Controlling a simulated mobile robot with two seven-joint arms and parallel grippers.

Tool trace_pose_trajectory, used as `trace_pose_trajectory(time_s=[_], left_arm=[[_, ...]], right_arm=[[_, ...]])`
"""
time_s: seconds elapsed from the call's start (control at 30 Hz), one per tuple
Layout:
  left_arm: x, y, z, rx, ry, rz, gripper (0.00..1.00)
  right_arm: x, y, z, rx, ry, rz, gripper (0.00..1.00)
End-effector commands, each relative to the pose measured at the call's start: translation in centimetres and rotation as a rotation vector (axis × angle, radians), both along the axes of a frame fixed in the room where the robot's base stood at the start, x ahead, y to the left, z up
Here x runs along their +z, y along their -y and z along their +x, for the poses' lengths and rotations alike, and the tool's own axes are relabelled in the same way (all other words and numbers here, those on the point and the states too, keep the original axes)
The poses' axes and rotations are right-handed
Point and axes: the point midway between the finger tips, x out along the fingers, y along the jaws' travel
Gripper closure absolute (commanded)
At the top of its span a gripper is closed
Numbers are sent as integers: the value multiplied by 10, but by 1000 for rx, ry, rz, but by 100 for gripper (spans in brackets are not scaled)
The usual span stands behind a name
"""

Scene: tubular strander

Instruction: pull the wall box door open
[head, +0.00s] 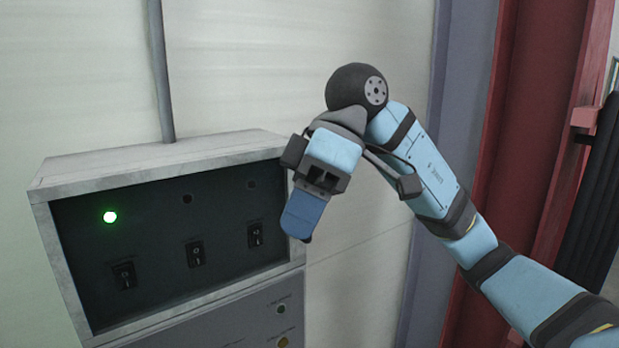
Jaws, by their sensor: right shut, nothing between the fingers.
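The grey metal wall box (165,153) is mounted on the pale wall at the left. Its recessed dark face (160,225) shows, with a lit green lamp (110,217), two dark lamps and three rocker switches (195,253). Below it is a grey panel (225,322) with small lettering and round fittings, cut off by the picture's bottom edge. I cannot tell for sure which part is the door. My right gripper (300,228) is shut and empty, pointing down just by the box's right edge. I cannot tell whether it touches the box. My left gripper is out of view.
A grey conduit (161,70) runs up the wall from the box top. Right of my gripper stand a grey-blue post (455,60) and a red steel column (510,150). Dark tubes (597,190) stand at the far right.

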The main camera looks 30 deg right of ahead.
Motion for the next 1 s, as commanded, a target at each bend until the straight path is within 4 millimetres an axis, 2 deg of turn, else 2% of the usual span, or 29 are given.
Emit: trace_pose_trajectory(time_s=[0.2,1.0], left_arm=[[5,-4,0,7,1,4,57],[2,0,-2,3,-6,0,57]], right_arm=[[0,-6,-9,0,-1,0,100],[0,-7,-9,0,-1,0,100]])
